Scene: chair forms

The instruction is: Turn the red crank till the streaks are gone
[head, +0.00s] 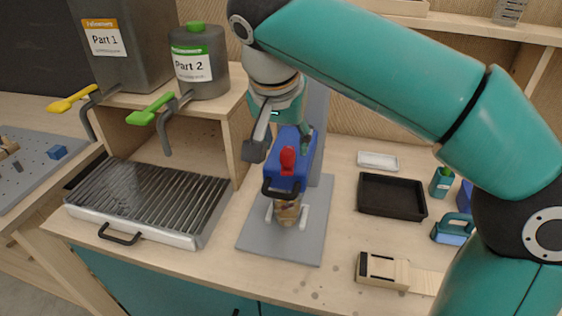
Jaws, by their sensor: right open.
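The red crank (287,160) stands at the front top of a blue mixer head (306,156) on a grey stand. My right gripper (280,142) hangs just behind and above the crank. It is open, with one dark finger to the left of the blue head and the other partly hidden to the right. I cannot tell whether it touches the head. A cup (287,212) with mottled brown and tan contents stands below the head, between light prongs on the grey base plate (260,236). Streaks are too small to make out clearly. My left gripper is out of view.
A Part 1 container (128,65) and a Part 2 container (204,70) stand on a wooden shelf at left, above a slatted metal tray (150,196). A black tray (391,196) and a wooden block tool (383,270) lie right. Bare tabletop surrounds the base plate.

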